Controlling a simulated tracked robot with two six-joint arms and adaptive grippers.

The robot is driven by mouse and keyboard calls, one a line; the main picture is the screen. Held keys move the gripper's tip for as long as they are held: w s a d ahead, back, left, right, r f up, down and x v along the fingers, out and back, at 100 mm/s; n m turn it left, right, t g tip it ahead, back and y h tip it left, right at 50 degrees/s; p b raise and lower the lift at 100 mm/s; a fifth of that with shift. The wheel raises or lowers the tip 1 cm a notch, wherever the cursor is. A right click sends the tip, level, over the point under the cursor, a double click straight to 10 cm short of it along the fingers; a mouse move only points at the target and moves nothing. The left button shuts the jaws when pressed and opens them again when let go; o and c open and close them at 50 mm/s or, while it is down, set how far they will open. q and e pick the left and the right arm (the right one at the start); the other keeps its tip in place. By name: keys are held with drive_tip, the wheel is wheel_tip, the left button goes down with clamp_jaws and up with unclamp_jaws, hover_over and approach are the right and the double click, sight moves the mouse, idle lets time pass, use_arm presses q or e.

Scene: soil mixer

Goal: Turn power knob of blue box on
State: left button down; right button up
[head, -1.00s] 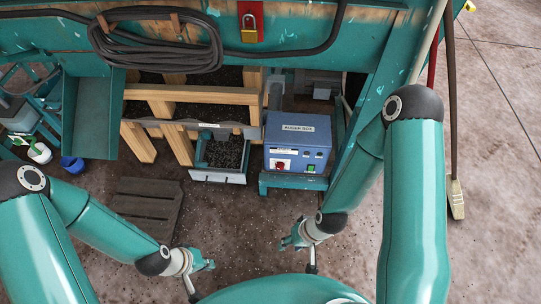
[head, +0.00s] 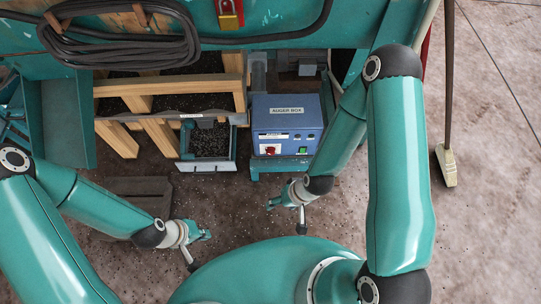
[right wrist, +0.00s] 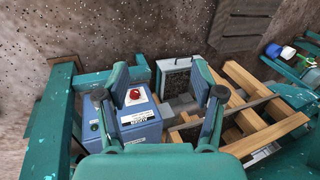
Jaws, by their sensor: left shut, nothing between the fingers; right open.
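The blue box (head: 287,112), labelled AUGER BOX, stands on a teal stand under the machine. Its front has a red power knob (head: 270,149) on a white plate and a green button (head: 302,150). In the right wrist view, the blue box (right wrist: 140,124) and red knob (right wrist: 134,94) lie beyond the fingers, left of centre. My right gripper (head: 271,205) is open and empty, in front of the box and apart from it. It also shows in the right wrist view (right wrist: 160,78). My left gripper (head: 207,235) is shut and empty, lower left of the box.
A bin of dark soil (head: 208,142) stands just left of the box, beside wooden beams (head: 172,86). A dark pallet (head: 140,190) lies left. A broom (head: 446,165) stands at right. Floor before the box is clear.

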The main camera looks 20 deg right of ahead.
drive_tip(key=w+f+t+h+b, duration=0.1)
drive_tip(key=w+f+t+b, duration=0.1)
drive_tip(key=w+f+b, duration=0.35)
drive_tip(key=w+f+t+b, duration=0.3)
drive_tip(key=w+f, duration=0.3)
drive_tip(key=f, duration=0.5)
drive_tip(key=m+t+h+b, duration=0.1)
drive_tip(key=t+h+b, duration=0.85)
drive_tip(key=b, duration=1.15)
approach(270, 152)
drive_tip(key=s+f+t+y, duration=0.2)
drive_tip(key=s+f, duration=0.2)
drive_tip(key=s, duration=0.1)
drive_tip(key=shift+g, duration=0.25)
drive_tip(key=b+x, duration=0.1)
drive_tip(key=x, duration=0.3)
drive_tip(key=b+x, duration=0.2)
drive_tip(key=x, duration=0.2)
drive_tip(key=r+b+x, duration=0.1)
drive_tip(key=x, duration=0.3)
drive_tip(key=shift+w+d, duration=0.2)
drive_tip(key=shift+w, duration=0.1)
drive_tip(key=shift+b+x, duration=0.4)
drive_tip(key=shift+x, duration=0.4)
drive_tip(key=shift+r, duration=0.1)
drive_tip(key=shift+c, duration=0.2)
